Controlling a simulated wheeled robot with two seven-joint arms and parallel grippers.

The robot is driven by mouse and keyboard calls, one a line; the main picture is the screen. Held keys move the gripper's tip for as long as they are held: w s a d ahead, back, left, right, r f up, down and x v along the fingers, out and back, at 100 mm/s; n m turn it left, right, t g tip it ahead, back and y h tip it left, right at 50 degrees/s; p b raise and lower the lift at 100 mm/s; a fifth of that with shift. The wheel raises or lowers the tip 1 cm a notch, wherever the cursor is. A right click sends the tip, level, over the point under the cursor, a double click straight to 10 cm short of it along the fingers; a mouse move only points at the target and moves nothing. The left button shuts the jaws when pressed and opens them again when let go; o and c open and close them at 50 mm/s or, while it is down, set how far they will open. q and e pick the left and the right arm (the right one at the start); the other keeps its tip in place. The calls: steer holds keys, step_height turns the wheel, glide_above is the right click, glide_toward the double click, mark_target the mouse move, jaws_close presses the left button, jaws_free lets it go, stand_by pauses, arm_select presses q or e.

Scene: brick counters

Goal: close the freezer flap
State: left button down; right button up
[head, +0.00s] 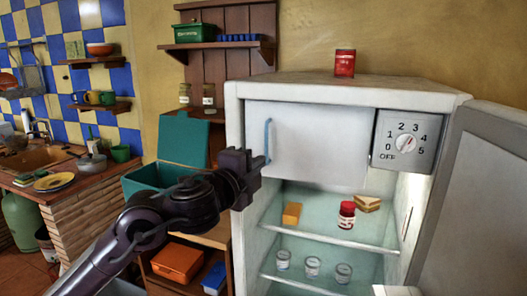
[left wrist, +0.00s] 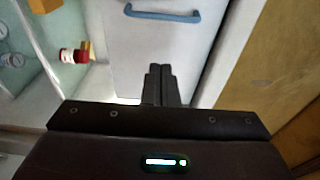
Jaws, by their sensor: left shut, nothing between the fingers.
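The freezer flap (head: 318,145) is a white panel at the upper left inside the open fridge, with a blue upright handle (head: 268,140) near its left edge. It looks flush or nearly flush with the compartment front; I cannot tell whether a small gap is left. My left gripper (head: 262,160) is shut and empty, its tips by the flap's left edge near the handle's lower end. In the left wrist view, the fingertips (left wrist: 160,72) lie over the white flap (left wrist: 155,48), below the blue handle (left wrist: 162,13); contact is unclear. My right gripper is not in view.
The fridge door (head: 475,200) stands open at the right. A dial panel (head: 405,140) is beside the flap. Shelves below hold a red-lidded jar (head: 347,214), a sandwich (head: 367,203) and glass jars (head: 313,266). A red can (head: 345,63) stands on top. A teal bin (head: 155,178) is left.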

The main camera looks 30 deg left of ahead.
arm_select(q)
steer(key=w+a+p, duration=0.2)
steer(key=w+a, duration=0.1)
steer(key=w, duration=0.5)
steer(key=shift+w+a, duration=0.15)
steer(key=shift+a, duration=0.25)
steer(key=shift+w+a, duration=0.7)
steer(key=shift+w, duration=0.35)
steer(key=shift+s+r, duration=0.1)
